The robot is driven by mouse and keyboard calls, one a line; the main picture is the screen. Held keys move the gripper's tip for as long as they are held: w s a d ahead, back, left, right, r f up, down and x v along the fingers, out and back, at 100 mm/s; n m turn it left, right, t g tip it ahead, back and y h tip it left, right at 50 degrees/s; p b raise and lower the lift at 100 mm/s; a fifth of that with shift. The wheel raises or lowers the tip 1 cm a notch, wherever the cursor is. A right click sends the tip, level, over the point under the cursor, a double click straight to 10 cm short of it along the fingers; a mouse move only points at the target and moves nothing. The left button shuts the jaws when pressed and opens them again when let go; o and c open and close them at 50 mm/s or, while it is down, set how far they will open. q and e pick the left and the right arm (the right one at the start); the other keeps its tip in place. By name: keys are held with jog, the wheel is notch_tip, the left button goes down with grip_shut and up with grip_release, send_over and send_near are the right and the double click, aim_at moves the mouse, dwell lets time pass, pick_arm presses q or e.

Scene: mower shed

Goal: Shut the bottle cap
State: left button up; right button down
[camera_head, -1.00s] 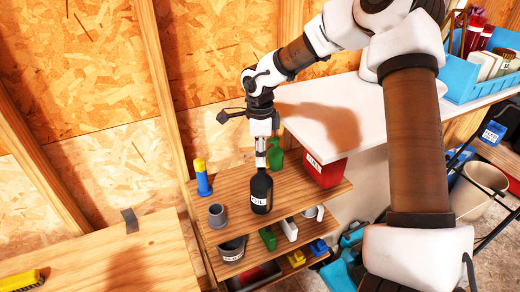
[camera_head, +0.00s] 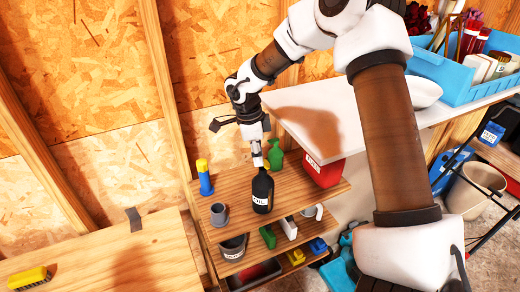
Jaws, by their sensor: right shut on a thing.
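The black bottle (camera_head: 262,194) with a white label stands upright on the top board of the wooden shelf (camera_head: 310,190). My right gripper (camera_head: 258,161) reaches down to the bottle's top from above, leaning slightly. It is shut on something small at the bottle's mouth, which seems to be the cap. The fingers hide the cap, so I cannot tell how it sits on the neck. My left gripper is not in view.
A blue and yellow bottle (camera_head: 204,178) and a grey mug (camera_head: 218,215) stand left of the black bottle. A green bottle (camera_head: 276,155) is close behind, and a red container (camera_head: 325,170) stands to the right. A white counter (camera_head: 350,115) is behind my right arm.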

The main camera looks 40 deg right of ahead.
jog(key=shift+w+a+f+g+h+p, duration=0.3)
jog(key=shift+w+a+g+h+p, duration=0.15)
jog(key=shift+g+h+p, duration=0.45)
jog(key=shift+w+a+f+g+h+p, duration=0.2)
jog(key=shift+f+g+h+p, duration=0.25)
jog(key=shift+h, duration=0.35)
jog(key=f+g+h+b, duration=0.1)
jog(key=g+h+b, duration=0.1)
jog(key=f+g+h+b, duration=0.1)
jog(key=h, duration=0.1)
jog(key=shift+w+a+f+g, duration=0.3)
jog(key=shift+w+a+g, duration=0.05)
jog(key=shift+w+a, duration=0.05)
jog(key=c, duration=1)
grip_release()
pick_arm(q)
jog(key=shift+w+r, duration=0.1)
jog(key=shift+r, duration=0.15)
pick_arm(e)
jog(key=shift+o, duration=0.2)
